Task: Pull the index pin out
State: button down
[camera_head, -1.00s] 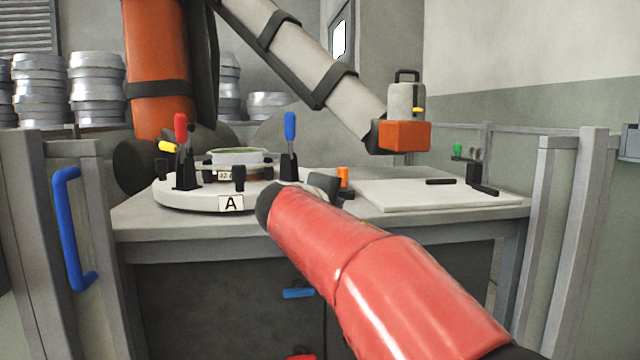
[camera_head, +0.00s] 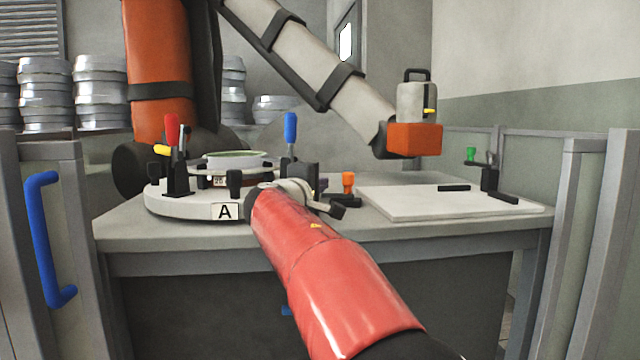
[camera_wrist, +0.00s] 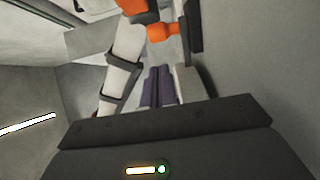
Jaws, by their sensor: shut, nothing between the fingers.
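An orange knob (camera_head: 348,183), which looks like the index pin, stands upright on a dark base at the right of the round white turntable (camera_head: 180,208) marked A. My gripper (camera_head: 338,210) is in front of and slightly below the knob, at the end of my red arm. In the wrist view my gripper (camera_wrist: 158,70) has its two purple-grey fingers together with nothing between them. The lower part of the pin is hidden.
On the turntable stand a red-handled clamp (camera_head: 172,135), a blue-handled clamp (camera_head: 290,128) and a round mould (camera_head: 236,162). A white board (camera_head: 430,203) lies right of the knob. Another arm (camera_head: 335,85) with an orange block (camera_head: 415,138) hangs above. Fence posts (camera_head: 555,230) flank the table.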

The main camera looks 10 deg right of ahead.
aim_at(347, 179)
jog(key=p+x, duration=0.1)
jog(key=x, duration=0.6)
jog(key=shift+p, duration=0.3)
jog(key=shift+s+d+f+b, duration=0.1)
jog(key=shift+s+d+b, duration=0.15)
jog(key=shift+d+b, duration=0.4)
jog(key=shift+s+d+b, duration=0.2)
jog(key=shift+d+b, duration=0.1)
jog(key=shift+d, duration=0.55)
jog(key=shift+s, duration=0.15)
